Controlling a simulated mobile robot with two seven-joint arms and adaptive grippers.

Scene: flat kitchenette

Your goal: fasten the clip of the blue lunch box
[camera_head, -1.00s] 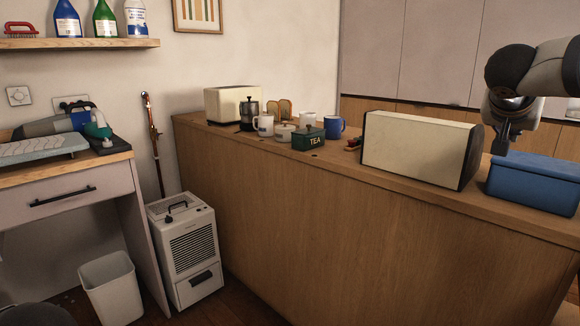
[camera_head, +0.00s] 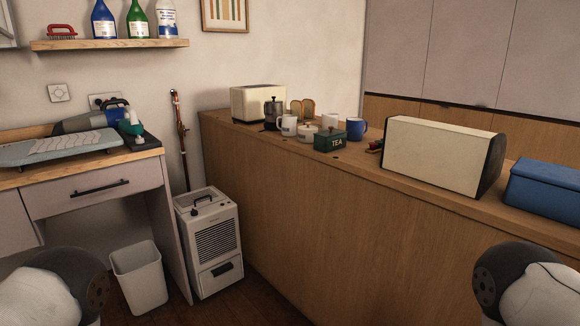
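The blue lunch box (camera_head: 545,190) sits on the wooden counter at the right edge of the head view, partly cut off by the frame. Its lid looks down on the box. Its clip cannot be made out. My two arms show only as rounded links at the lower left and lower right corners. Neither gripper is in view, and nothing of mine touches the lunch box.
A cream bread bin (camera_head: 437,153) stands just left of the lunch box on the counter (camera_head: 340,215). Further left are a green tea tin (camera_head: 331,141), a blue mug (camera_head: 356,128) and a toaster (camera_head: 257,102). A dehumidifier (camera_head: 211,243) and waste bin (camera_head: 140,277) stand on the floor.

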